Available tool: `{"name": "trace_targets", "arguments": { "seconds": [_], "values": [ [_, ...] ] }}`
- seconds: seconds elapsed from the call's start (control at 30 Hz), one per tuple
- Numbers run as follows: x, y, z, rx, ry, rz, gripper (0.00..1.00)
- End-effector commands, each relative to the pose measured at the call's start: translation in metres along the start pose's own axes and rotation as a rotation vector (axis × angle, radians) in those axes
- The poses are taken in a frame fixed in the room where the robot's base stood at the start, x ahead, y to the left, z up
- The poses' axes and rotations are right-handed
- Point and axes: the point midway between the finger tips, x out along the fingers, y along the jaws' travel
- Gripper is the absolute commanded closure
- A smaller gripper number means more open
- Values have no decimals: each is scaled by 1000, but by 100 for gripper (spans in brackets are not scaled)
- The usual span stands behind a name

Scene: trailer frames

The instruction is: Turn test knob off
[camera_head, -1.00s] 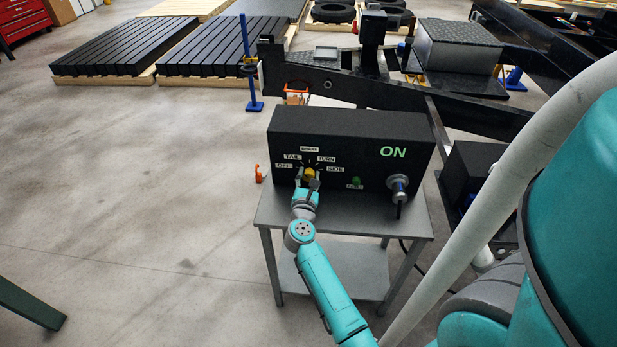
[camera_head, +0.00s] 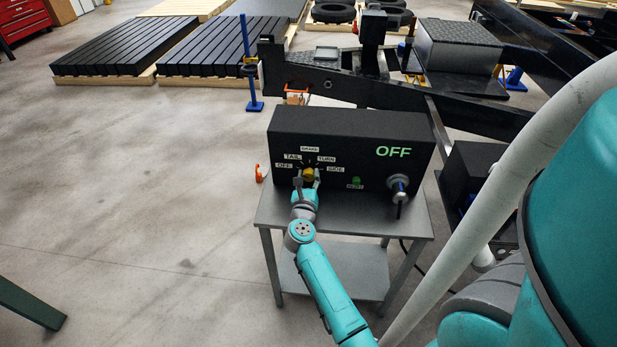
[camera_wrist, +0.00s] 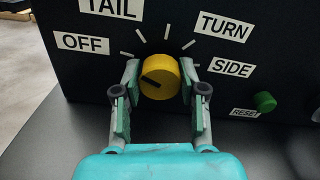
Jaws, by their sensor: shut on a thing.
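The yellow test knob (camera_wrist: 159,77) sits on the front of the black test box (camera_head: 348,136), among the labels OFF, TAIL, BRAKE, TURN and SIDE. Its dark pointer line slants to the left, on the OFF side, in the wrist view. The box display (camera_head: 393,152) reads OFF in green. My gripper (camera_head: 307,178) is at the knob, with one finger on each side of it. In the wrist view my gripper (camera_wrist: 160,92) is shut on the knob. The knob also shows small in the head view (camera_head: 309,174).
The box stands on a grey metal table (camera_head: 273,215) with a lower shelf. A green reset button (camera_head: 356,182) and a round connector (camera_head: 398,185) are to the right of the knob. A black trailer frame (camera_head: 430,110) lies behind.

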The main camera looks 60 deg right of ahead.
Motion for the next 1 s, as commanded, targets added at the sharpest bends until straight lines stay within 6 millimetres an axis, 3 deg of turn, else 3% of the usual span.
{"name": "trace_targets", "arguments": {
  "seconds": [0.4, 0.97, 1.0],
  "values": [
    [0, 1, 0, -211, 0, 0, 94],
    [0, 1, 0, -247, -1, 1, 94],
    [0, 1, 0, -247, -1, 1, 54]
  ]
}}
